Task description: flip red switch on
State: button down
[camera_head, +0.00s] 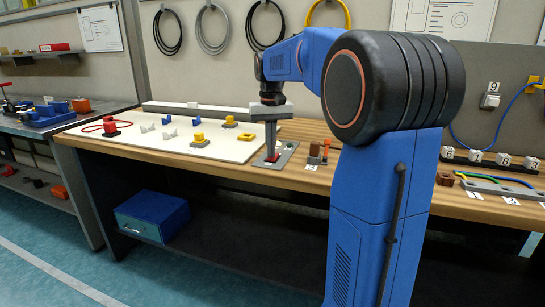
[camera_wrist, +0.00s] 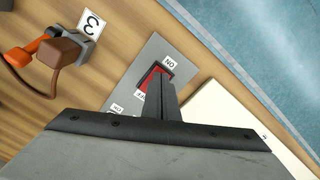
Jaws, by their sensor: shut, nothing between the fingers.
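The red switch (camera_wrist: 154,78) is a rocker set in a grey plate (camera_wrist: 143,61). In the wrist view a label at its upper end reads ON, and a partly covered label lies at its lower end. My gripper (camera_wrist: 161,78) is shut and empty, with its fingertips over the red rocker and hiding part of it. In the head view my gripper (camera_head: 270,150) points straight down at the red switch (camera_head: 272,158) on the bench. I cannot tell whether the tips touch the rocker or which way it is tilted.
A white board (camera_head: 180,141) with yellow and grey pieces lies left of the switch plate. A brown and orange device (camera_wrist: 59,49) stands beside the plate, near a label with a 3. The wooden bench (camera_head: 290,181) has a front edge close to the plate.

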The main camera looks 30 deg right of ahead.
notch_tip(320, 180, up, 6)
jog(key=shift+r, duration=0.25)
dwell(0.6)
dwell(0.4)
jog(key=s+a+f+n+t, duration=0.1)
jog(key=s+a+f, duration=0.2)
jog(key=s+a, duration=0.35)
jog(key=s+a+f+n+t, duration=0.1)
jog(key=s+a+f, duration=0.3)
jog(key=s, duration=0.5)
jog(key=s+a+f+n+t, duration=0.1)
jog(key=s+a+f, duration=0.1)
jog(key=s+f, duration=0.5)
jog(key=s+a+f+n+t, duration=0.1)
jog(key=s+a+f, duration=0.2)
jog(key=s+f, duration=0.3)
jog(key=shift+s+a+f+t, duration=0.15)
jog(key=shift+s+f+t, duration=0.25)
jog(key=shift+s, duration=0.5)
jog(key=shift+r, duration=0.1)
